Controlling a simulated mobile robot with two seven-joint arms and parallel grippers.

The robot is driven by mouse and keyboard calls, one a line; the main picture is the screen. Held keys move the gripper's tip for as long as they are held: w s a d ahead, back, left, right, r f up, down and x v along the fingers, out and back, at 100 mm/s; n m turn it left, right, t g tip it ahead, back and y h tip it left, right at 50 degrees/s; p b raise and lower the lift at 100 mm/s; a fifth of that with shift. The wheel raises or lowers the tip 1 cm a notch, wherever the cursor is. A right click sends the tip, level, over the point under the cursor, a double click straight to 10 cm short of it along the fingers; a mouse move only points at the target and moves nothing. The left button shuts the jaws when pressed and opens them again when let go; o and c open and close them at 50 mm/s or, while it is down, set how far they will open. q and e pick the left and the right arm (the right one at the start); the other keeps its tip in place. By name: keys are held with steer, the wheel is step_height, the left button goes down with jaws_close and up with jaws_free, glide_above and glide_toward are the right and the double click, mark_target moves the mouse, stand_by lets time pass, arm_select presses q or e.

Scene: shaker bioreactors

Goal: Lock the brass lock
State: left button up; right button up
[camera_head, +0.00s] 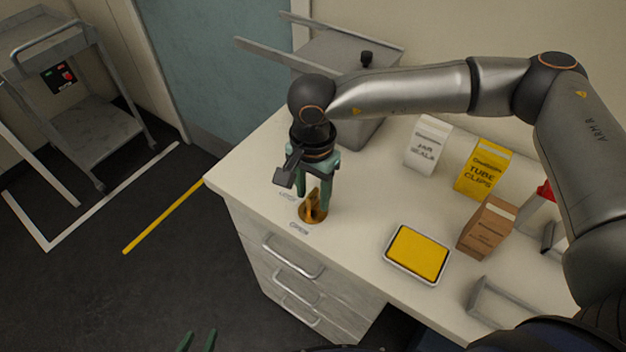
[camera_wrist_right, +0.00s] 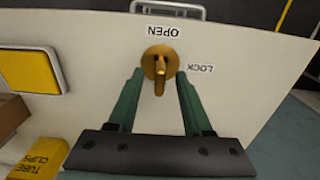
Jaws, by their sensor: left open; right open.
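The brass lock (camera_head: 315,212) is a round brass plate with an upright-looking turn handle, set in the white bench top near its left end. In the right wrist view the lock (camera_wrist_right: 159,66) lies between my fingertips, its handle pointing toward my palm, in line with the OPEN label (camera_wrist_right: 164,31) on its far side. The LOCK label (camera_wrist_right: 201,68) is to its right there. My right gripper (camera_head: 313,203) points down over the lock, open, fingers on either side of the handle; I cannot tell if they touch. My left gripper (camera_head: 197,340) shows only green fingertips at the bottom edge, open.
A yellow pad in a tray (camera_head: 388,255), a brown box (camera_head: 484,228), a yellow tube clips box (camera_head: 482,168) and a white jar seals box (camera_head: 428,145) stand to the right. A grey metal box (camera_head: 340,62) stands behind my right gripper. Drawers with handles (camera_head: 292,258) are below.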

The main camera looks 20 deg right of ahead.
jaws_close()
stand_by(0.4)
stand_by(0.4)
